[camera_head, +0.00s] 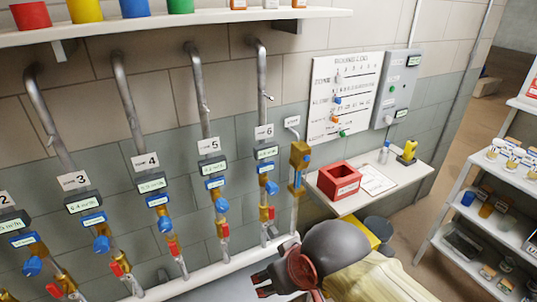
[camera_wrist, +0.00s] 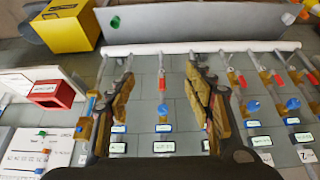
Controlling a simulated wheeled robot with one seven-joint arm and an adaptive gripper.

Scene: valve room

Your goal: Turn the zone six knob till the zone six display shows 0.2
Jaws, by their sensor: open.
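The zone six line is the pipe under the "6" label in the head view, with its dark display (camera_head: 266,152) and blue knob (camera_head: 271,187). The display's digits are too small to read. My gripper (camera_head: 260,285) is low in front of the wall, below the zone six knob and apart from it. In the wrist view, which is upside down, my gripper (camera_wrist: 160,88) is open and empty. The zone five line shows between its fingers, farther off. The zone six display (camera_wrist: 118,148) shows beside the left finger, which hides the zone six knob.
Similar lines, such as zone five with its knob (camera_head: 221,205), stand to the left. A brass-valved pipe (camera_head: 298,170) stands right of zone six. A wall table (camera_head: 405,180) holds a red box (camera_head: 339,180). A white shelf rack (camera_head: 480,215) stands far right. A pale ledge (camera_head: 215,270) runs below the pipes.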

